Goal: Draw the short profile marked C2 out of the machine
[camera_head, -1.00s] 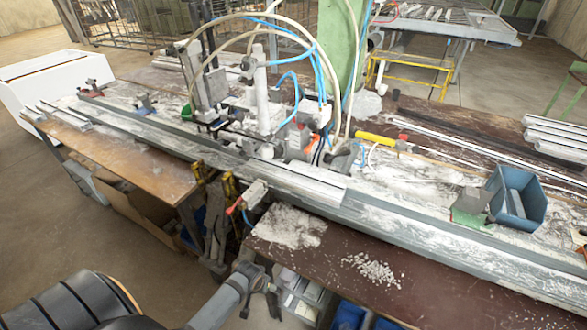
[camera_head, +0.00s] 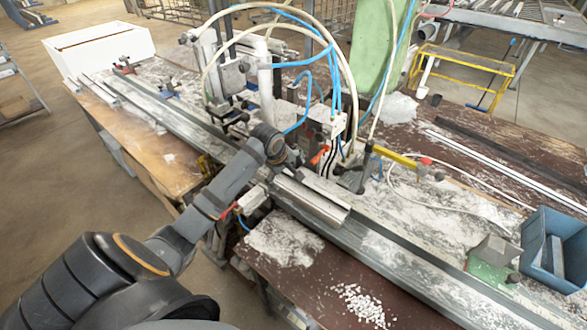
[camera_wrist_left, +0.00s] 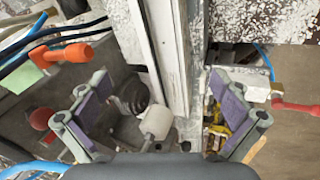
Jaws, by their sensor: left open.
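A short pale profile (camera_head: 312,203) lies along the grey rail just right of the machine (camera_head: 262,95). Its marking is not readable, so I cannot tell if it is C2. In the left wrist view a long pale profile piece (camera_wrist_left: 165,50) runs from the top edge down to the middle, between my fingers. My left gripper (camera_head: 287,163) is over the rail at the machine's front, beside the short profile's machine-side end. In the wrist view the left gripper (camera_wrist_left: 160,108) is open, its purple pads wide apart and touching nothing visible. My right gripper is not in view.
Orange-red handles (camera_wrist_left: 70,54) and hoses crowd the machine beside the gripper. The grey rail (camera_head: 400,262) runs on to the lower right. A blue bin (camera_head: 537,232) and green block (camera_head: 490,272) stand at right. White chips (camera_head: 358,304) lie on the front table.

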